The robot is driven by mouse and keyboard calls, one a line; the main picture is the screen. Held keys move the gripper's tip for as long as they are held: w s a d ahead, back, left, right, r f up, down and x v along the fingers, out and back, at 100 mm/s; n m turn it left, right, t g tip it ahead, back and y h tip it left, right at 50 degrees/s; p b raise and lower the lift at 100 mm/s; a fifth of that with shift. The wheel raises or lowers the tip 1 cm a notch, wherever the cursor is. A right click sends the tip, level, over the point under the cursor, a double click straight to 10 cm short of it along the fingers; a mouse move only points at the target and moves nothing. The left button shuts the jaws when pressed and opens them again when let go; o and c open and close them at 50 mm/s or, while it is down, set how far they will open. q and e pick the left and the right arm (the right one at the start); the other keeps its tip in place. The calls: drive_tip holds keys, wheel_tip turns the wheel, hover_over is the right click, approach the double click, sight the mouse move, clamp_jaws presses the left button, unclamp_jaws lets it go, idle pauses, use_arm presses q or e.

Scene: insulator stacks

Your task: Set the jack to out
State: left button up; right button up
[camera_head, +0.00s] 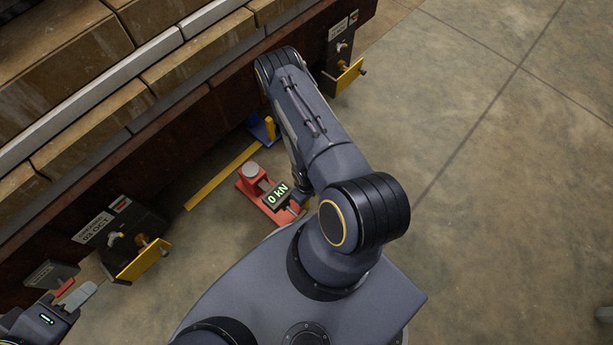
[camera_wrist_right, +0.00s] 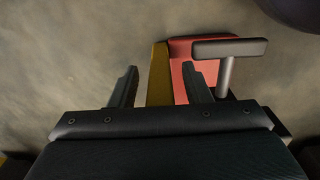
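The red jack (camera_head: 268,203) stands on the floor beside the long platform, with a round grey lifting pad and a display reading "0 kN". In the right wrist view the red jack body (camera_wrist_right: 200,50) lies past the fingertips, with a dark T-shaped handle (camera_wrist_right: 228,50) at its right. My right gripper (camera_wrist_right: 160,80) is open, its fingers apart, with a yellow strip and part of the red body seen beyond the gap.
A yellow strip (camera_head: 222,177) lies between the jack and the platform (camera_head: 75,138). A blue piece (camera_head: 260,128) is beyond it. Labelled black brackets with yellow plates project from the platform at left (camera_head: 142,260) and upper right (camera_head: 348,76). Open concrete floor (camera_head: 510,200) lies right.

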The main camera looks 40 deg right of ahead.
drive_tip(key=shift+w, duration=0.1)
wheel_tip(320, 180, up, 7)
drive_tip(key=p, duration=0.3)
drive_tip(key=shift+r, duration=0.4)
